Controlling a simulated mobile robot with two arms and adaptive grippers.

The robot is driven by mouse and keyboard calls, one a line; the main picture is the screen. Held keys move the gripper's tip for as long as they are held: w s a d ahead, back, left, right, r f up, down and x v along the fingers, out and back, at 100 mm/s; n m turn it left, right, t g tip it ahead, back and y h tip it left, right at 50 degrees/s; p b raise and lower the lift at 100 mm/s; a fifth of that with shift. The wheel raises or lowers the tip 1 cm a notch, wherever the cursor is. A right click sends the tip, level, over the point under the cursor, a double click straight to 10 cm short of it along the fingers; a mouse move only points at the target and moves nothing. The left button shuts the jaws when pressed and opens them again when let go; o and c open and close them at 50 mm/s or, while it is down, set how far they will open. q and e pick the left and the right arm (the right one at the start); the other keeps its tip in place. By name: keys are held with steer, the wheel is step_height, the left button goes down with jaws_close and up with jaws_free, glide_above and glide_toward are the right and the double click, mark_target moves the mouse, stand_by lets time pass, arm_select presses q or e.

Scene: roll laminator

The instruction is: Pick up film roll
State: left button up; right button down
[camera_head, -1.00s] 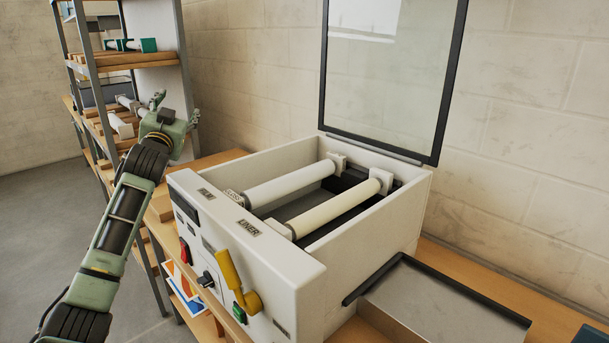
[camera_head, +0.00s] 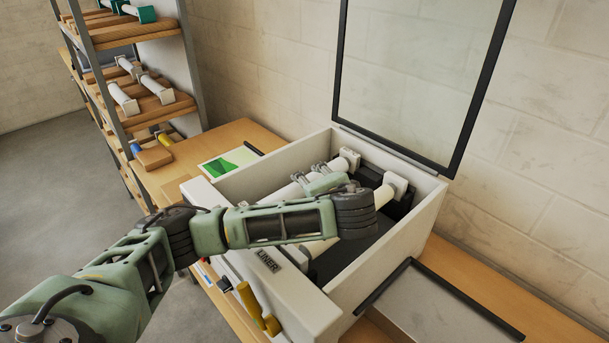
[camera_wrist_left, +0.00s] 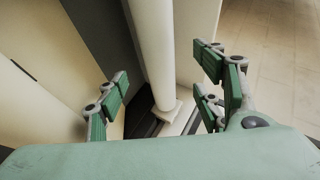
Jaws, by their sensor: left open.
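The laminator (camera_head: 300,310) is a white open box with its glass lid raised. Two pale rolls lie across it. The film roll (camera_head: 283,193) is the farther one, and my left arm partly covers it. My left gripper (camera_head: 312,178) is over this roll, open, with its fingers pointing down. In the left wrist view a pale roll (camera_wrist_left: 153,45) runs between the spread fingers of the gripper (camera_wrist_left: 160,90), with gaps visible on both sides. The nearer roll, by the LINER label, is the liner roll (camera_head: 383,194), mostly hidden under my forearm. My right gripper is not in view.
The raised glass lid (camera_head: 420,70) stands behind the box. A shelf (camera_head: 130,100) with several spare rolls is at the left. A grey tray (camera_head: 440,310) lies on the bench at the right. A yellow handle (camera_head: 250,300) sticks out at the front.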

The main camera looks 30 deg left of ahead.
arm_select(q)
steer(key=p+x, duration=0.3)
steer(key=x, duration=0.3)
steer(key=shift+s+a+f+p, duration=0.1)
steer(key=shift+a+f+p, duration=0.05)
steer(key=shift+a+p, duration=0.2)
steer(key=shift+w+a+f, duration=0.15)
steer(key=shift+w+f, duration=0.1)
steer(key=shift+f, duration=0.05)
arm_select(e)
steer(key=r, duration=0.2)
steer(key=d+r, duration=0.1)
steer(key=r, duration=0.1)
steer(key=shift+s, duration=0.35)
arm_select(q)
steer(key=c, duration=1.4)
steer(key=shift+r, duration=0.1)
jaws_close()
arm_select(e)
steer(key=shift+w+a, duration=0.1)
